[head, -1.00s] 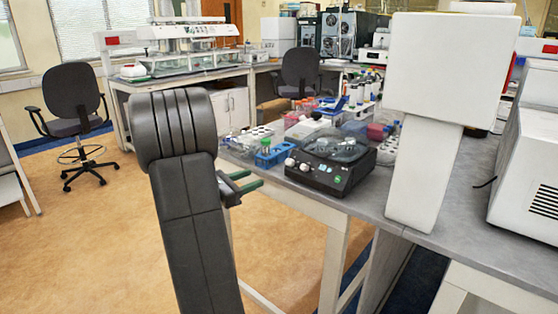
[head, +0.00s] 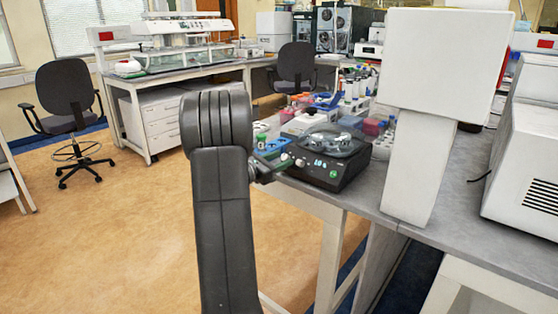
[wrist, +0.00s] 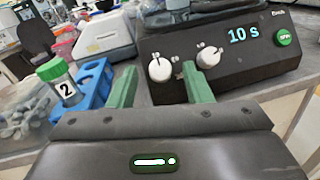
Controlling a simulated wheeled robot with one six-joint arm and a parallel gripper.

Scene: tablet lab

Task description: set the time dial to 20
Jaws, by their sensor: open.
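The black spin device (head: 345,178) with a round clear lid sits at the bench's front edge in the head view. Small marks surround the knobs; I cannot read which is the time dial. My gripper (wrist: 158,85) is open with green fingers. In the picture the left knob lies between the fingertips and the right knob just beyond the right finger. No contact is visible.
A blue rack (wrist: 90,88) with a green-capped tube (wrist: 58,80) marked "2" stands close left of my gripper. A large white instrument (head: 425,130) stands right of the device. Several racks and tubes crowd the bench behind. Open floor lies left.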

